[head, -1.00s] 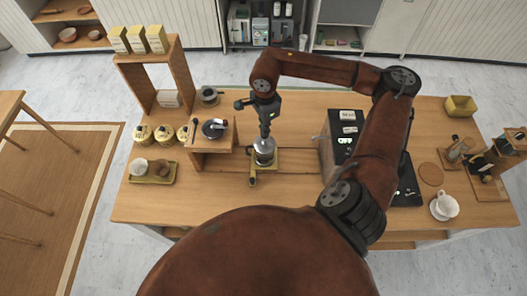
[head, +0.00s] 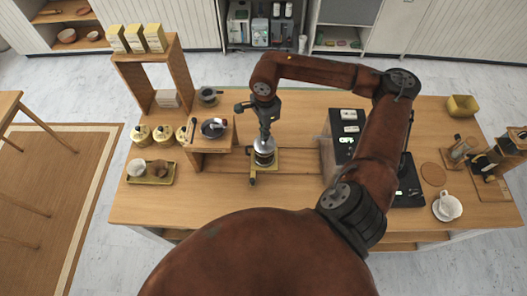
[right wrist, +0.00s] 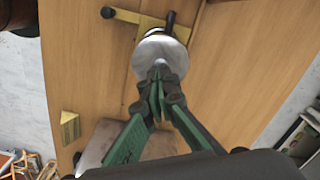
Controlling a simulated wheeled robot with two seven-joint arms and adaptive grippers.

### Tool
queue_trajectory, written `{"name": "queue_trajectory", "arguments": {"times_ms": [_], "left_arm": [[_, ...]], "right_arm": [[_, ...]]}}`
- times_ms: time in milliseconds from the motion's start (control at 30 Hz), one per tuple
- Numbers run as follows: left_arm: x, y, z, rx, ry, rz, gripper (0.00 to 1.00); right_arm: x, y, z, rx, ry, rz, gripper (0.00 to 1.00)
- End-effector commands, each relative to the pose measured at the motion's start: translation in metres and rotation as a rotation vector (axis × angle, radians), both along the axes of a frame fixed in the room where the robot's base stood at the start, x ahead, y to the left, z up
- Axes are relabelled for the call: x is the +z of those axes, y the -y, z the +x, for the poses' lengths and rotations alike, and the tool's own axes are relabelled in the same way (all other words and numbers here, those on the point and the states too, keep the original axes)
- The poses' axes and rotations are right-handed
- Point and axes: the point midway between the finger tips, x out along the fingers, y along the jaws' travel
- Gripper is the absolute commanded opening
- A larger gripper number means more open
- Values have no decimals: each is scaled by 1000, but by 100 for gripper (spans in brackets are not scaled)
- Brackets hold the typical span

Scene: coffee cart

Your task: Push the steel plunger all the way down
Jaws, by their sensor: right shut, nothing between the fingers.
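The steel plunger's round, shiny top (right wrist: 160,55) shows in the right wrist view, just beyond my fingertips. In the head view it sits on a small dark-and-steel vessel (head: 264,158), upright on a yellow base (head: 283,161) near the middle of the counter. My right gripper (head: 265,138) points down directly above the vessel. Its fingers are shut together and empty, as the right wrist view (right wrist: 158,80) also shows. The tips overlap the steel top there; I cannot tell exactly how far down the plunger is. My left gripper is not in view.
A wooden stand (head: 197,158) with a dark dish is close on the left. A black machine (head: 346,128) stands right, partly behind my arm. Several yellow canisters and a tray (head: 155,181) are left. A white cup (head: 449,205) is far right. The front middle counter is clear.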

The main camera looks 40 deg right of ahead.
Motion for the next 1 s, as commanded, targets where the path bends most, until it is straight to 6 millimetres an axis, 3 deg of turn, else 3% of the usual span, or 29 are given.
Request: {"name": "queue_trajectory", "arguments": {"times_ms": [1000], "left_arm": [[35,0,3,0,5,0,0]], "right_arm": [[71,0,0,0,2,0,0]]}}
